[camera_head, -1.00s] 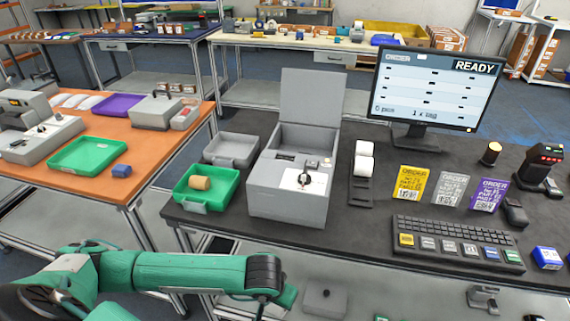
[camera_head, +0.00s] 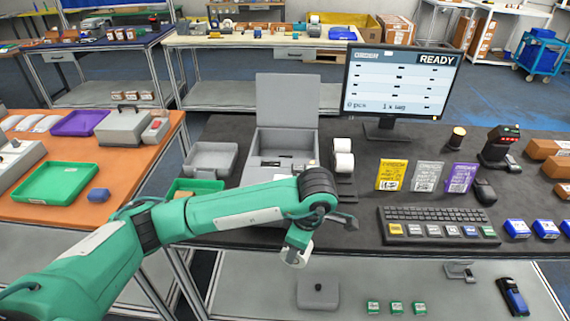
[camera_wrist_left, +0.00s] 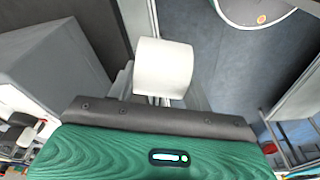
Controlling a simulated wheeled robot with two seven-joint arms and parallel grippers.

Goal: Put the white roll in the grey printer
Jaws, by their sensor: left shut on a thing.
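My left gripper (camera_head: 300,238) is in front of the black table's front edge, below the table top. It is shut on a white roll (camera_head: 296,256), which also fills the upper middle of the left wrist view (camera_wrist_left: 163,68). The grey printer (camera_head: 286,104) stands on the black table with its lid raised and its compartment open. My left arm covers the printer's front part. More white rolls (camera_head: 343,160) sit on a dark holder just right of the printer. My right gripper is not in view.
A monitor (camera_head: 385,95) reading READY stands behind the holder. A grey tray (camera_head: 211,158) and a green tray (camera_head: 180,188), partly hidden by my arm, are left of the printer.

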